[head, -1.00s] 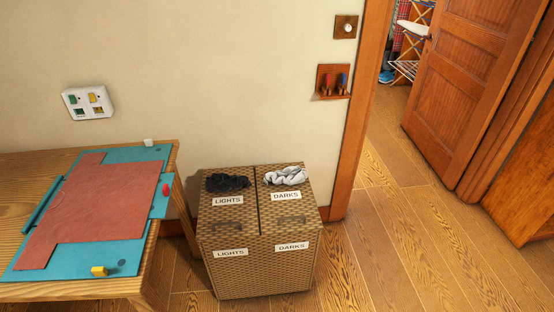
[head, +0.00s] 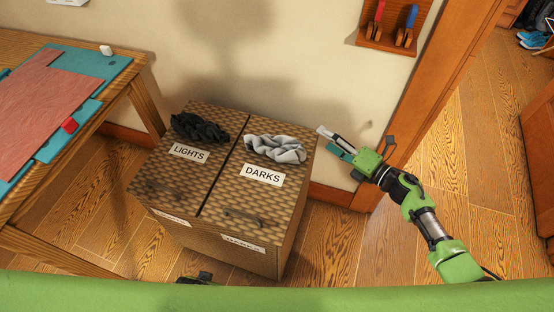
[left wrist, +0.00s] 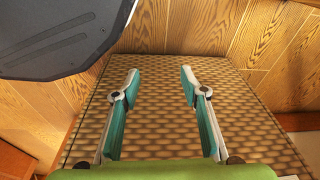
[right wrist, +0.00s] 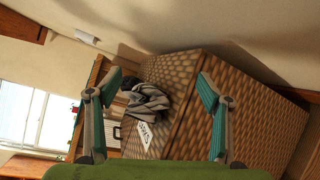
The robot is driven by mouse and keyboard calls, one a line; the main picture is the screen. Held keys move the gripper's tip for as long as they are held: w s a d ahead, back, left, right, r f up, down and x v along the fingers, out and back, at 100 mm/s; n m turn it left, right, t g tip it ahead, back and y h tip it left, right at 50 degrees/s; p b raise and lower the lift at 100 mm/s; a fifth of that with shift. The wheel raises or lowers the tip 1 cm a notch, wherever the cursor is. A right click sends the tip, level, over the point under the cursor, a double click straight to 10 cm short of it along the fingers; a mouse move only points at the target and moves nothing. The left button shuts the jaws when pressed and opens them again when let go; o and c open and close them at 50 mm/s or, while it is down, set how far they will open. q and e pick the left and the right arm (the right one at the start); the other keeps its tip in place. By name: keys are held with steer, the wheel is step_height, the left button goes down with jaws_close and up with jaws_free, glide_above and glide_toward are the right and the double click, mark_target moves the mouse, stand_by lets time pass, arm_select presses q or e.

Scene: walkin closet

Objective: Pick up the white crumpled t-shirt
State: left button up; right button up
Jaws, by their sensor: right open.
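The white crumpled t-shirt (head: 275,149) lies on the DARKS lid of the wicker hamper (head: 215,210). It also shows as a greyish bundle in the right wrist view (right wrist: 150,105), between my right fingers. My right gripper (head: 332,140) is open and empty, to the right of the shirt and apart from it. In the right wrist view its fingers (right wrist: 158,85) are spread toward the hamper. My left gripper (left wrist: 155,85) is open and empty in front of a wicker face; in the head view only a small part shows at the bottom edge.
A black crumpled garment (head: 200,128) lies on the LIGHTS lid, left of the white shirt. A wooden table (head: 152,104) with a teal and red mat stands at left. A wall rack (head: 394,26) hangs above the right arm. A door frame (head: 440,80) is at right.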

mark_target(298, 143)
steer(key=s+a+r+n+g+b, duration=0.1)
steer(key=n+g+b, duration=0.1)
steer(key=n, duration=0.4)
steer(key=s+a+r+n+g+b, duration=0.1)
steer(key=a+n+g+b, duration=0.1)
steer(key=n, duration=0.4)
steer(key=s+a+r+n+g+b, duration=0.1)
steer(key=s+r+n+g+b, duration=0.1)
steer(key=n, duration=0.5)
steer(key=shift+a+g+y, duration=0.4)
steer(key=shift+g, duration=0.5)
steer(key=x, duration=0.7)
steer(key=shift+r+b, duration=0.1)
steer(key=shift+b, duration=0.2)
steer(key=x, duration=0.5)
steer(key=shift+w+a, duration=0.15)
steer(key=shift+w, duration=0.2)
steer(key=shift+w+a+b, duration=0.1)
steer(key=shift+a+b, duration=0.2)
arm_select(q)
steer(key=w+r+t, duration=0.1)
steer(key=w+r, duration=0.3)
steer(key=r, duration=0.4)
steer(key=shift+d+r, duration=0.25)
steer(key=shift+r, duration=0.1)
arm_select(e)
steer(key=shift+c, duration=0.5)
